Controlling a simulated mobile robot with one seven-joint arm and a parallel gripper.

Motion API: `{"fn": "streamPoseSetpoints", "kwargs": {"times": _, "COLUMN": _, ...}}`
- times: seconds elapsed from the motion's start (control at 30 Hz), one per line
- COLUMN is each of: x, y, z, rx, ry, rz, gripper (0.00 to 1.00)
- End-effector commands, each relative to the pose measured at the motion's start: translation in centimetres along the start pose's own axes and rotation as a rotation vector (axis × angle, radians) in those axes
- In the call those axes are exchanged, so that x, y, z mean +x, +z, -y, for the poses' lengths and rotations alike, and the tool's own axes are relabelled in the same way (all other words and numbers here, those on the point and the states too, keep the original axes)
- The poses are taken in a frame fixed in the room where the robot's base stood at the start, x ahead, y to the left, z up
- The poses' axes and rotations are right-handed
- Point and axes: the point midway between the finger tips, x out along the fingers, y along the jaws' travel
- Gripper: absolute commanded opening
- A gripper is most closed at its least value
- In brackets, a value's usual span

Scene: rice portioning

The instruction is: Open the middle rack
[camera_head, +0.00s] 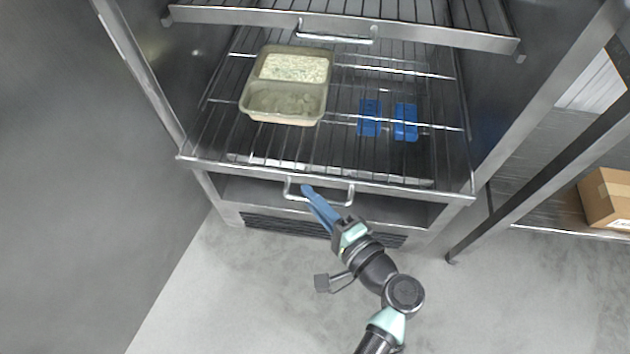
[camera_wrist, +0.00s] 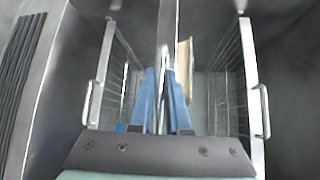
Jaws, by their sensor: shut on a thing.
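The middle rack (camera_head: 240,168) is a steel wire shelf in the open cabinet. Its front rail also shows upright in the wrist view (camera_wrist: 168,22). Its handle (camera_head: 345,191) is a metal loop on the front rail. My gripper (camera_head: 308,192) has blue fingers at the left part of this handle. I cannot tell exactly how far the rack stands out of the cabinet.
A two-part beige container (camera_head: 284,121) and two blue pieces, left (camera_head: 369,127) and right (camera_head: 405,132), are on or below the rack's wires. An upper rack (camera_head: 430,35) is above. A carton (camera_head: 609,198) stands at right. The floor in front is clear.

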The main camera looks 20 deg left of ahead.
Motion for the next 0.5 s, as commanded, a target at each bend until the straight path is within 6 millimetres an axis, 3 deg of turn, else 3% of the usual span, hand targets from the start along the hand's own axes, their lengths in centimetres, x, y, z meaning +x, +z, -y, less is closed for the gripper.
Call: {"fn": "streamPoseSetpoints", "kwargs": {"times": 0.5, "x": -8.5, "y": 8.4, "z": -2.0, "rx": 0.004, "ry": 0.000, "rz": -0.004, "gripper": 0.00}}
